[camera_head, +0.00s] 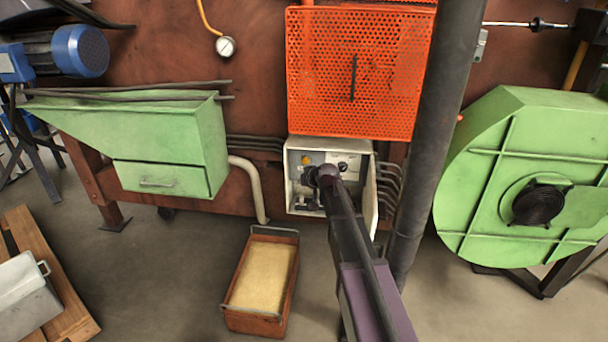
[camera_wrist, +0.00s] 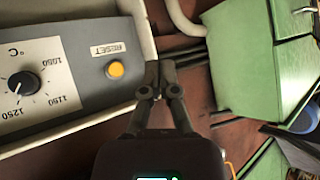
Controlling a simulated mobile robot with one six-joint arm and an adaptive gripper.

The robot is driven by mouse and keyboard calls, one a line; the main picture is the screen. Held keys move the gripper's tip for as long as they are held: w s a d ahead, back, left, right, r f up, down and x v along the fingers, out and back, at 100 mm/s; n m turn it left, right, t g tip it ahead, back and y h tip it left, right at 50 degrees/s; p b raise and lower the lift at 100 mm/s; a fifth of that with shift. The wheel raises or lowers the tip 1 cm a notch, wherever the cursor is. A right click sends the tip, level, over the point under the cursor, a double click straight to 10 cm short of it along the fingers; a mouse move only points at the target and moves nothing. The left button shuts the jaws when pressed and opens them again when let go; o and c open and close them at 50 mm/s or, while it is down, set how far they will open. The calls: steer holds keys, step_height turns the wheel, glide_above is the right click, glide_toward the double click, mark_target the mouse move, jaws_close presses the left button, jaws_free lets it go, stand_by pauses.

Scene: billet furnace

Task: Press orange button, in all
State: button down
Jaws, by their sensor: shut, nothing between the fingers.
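The orange button (camera_wrist: 115,69) sits on the grey panel of the control box, beside a label reading RESET. It also shows in the head view as a small orange-yellow dot (camera_head: 306,160) at the panel's upper left. My gripper (camera_wrist: 159,70) is shut and empty. In the wrist view its fingertips lie to the right of the button, over the box's pale edge. In the head view my gripper (camera_head: 304,173) is in front of the box, just below the button, and my arm hides part of the panel. I cannot tell the gap to the panel.
The open control box (camera_head: 291,192) has pale raised walls. A temperature dial (camera_wrist: 23,84) is on the same panel. An orange perforated guard (camera_head: 375,75) is above the box, a dark post (camera_head: 432,150) to its right, and a green hopper (camera_head: 170,140) to its left. A brown bin (camera_head: 265,323) stands below.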

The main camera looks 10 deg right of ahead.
mark_target(303, 163)
steer(key=w+d+f+t+b, duration=0.1)
steer(key=w+f+t+b, duration=0.1)
steer(key=w, duration=0.3)
steer(key=shift+w+f+b, duration=0.15)
steer(key=shift+w+b, duration=0.1)
steer(key=shift+b, duration=0.4)
steer(key=shift+d, duration=0.1)
steer(key=w+d, duration=0.2)
steer(key=w, duration=0.6)
steer(key=shift+w+d, duration=0.15)
steer(key=shift+d, duration=0.15)
steer(key=shift+w+d, duration=0.3)
steer(key=shift+w, duration=0.45)
stand_by(2.4)
steer(key=shift+s, duration=0.1)
steer(key=shift+s+a, duration=0.3)
steer(key=shift+s, duration=0.4)
steer(key=shift+s, duration=0.1)
steer(key=shift+s+a, duration=0.25)
steer(key=shift+s, duration=0.5)
steer(key=shift+s+a, duration=0.25)
steer(key=shift+s, duration=0.55)
steer(key=shift+s+a, duration=0.25)
steer(key=shift+s, duration=0.5)
